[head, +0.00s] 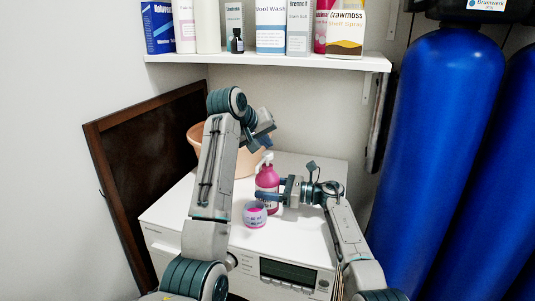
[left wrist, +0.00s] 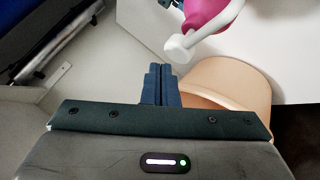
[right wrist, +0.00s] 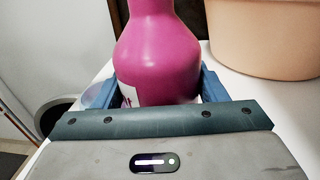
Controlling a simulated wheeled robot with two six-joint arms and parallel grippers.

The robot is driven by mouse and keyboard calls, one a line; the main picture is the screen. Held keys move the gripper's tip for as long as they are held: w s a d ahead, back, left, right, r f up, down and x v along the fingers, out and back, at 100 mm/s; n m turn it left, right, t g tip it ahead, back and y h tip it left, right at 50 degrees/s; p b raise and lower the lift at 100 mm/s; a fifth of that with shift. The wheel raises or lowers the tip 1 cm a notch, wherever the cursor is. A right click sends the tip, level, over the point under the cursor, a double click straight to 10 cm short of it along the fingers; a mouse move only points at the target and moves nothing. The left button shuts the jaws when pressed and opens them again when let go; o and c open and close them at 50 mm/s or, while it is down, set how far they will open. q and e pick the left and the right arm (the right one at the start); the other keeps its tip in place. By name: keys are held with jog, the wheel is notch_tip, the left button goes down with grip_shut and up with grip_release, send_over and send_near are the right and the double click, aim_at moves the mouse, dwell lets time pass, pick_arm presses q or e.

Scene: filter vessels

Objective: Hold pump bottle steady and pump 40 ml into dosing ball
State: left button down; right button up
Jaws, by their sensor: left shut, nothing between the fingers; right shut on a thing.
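The pink pump bottle (head: 267,177) stands upright on the white machine top, with a white pump head (left wrist: 180,48) that shows close up in the left wrist view. My right gripper (head: 280,190) is shut around the bottle's body, and its fingers flank the pink bottle (right wrist: 157,60) in the right wrist view. My left gripper (left wrist: 161,78) is shut and empty, held above the bottle near the pump head without visible contact. The dosing ball (head: 255,214), a clear cup with pink in it, sits on the machine top just in front of the bottle.
A peach-coloured basin (head: 215,152) stands behind the bottle on the white machine (head: 165,212). A shelf (head: 270,61) with bottles and boxes is above. A dark framed board (head: 115,150) leans at left. Large blue tanks (head: 440,110) stand at right.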

aim_at(265, 154)
pick_arm(q)
jog(key=shift+r, duration=0.15)
jog(key=shift+r, duration=2.35)
pick_arm(e)
jog(key=o, duration=1.5)
jog(key=shift+o, duration=0.2)
